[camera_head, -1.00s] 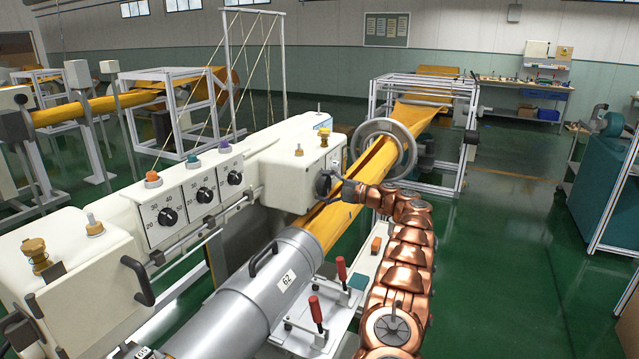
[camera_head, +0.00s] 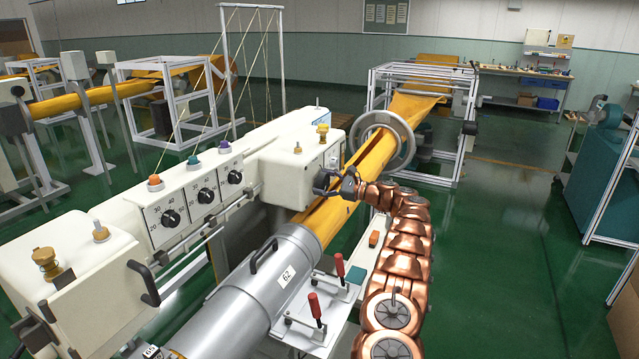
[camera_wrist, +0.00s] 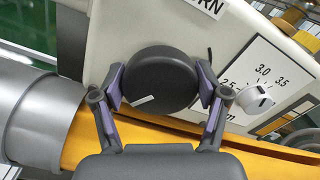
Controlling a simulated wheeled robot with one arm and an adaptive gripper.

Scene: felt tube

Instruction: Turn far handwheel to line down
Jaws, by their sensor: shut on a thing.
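The far handwheel is a black round knob (camera_wrist: 158,82) on the cream machine box, with a white line low on its left in the wrist view. My gripper (camera_wrist: 160,90) has its two purple-padded fingers closed on either side of the knob's rim. In the head view my gripper (camera_head: 334,186) is at the right-hand face of the far cream box (camera_head: 285,177). There the handwheel (camera_head: 321,180) is small and partly covered by my gripper, and its line cannot be made out.
The yellow felt tube (camera_head: 322,222) runs just below and beside my gripper, through a grey ring (camera_head: 404,143). A white dial with numbers (camera_wrist: 256,97) is right of the handwheel. Red-handled clamps (camera_head: 316,308) stand near my arm.

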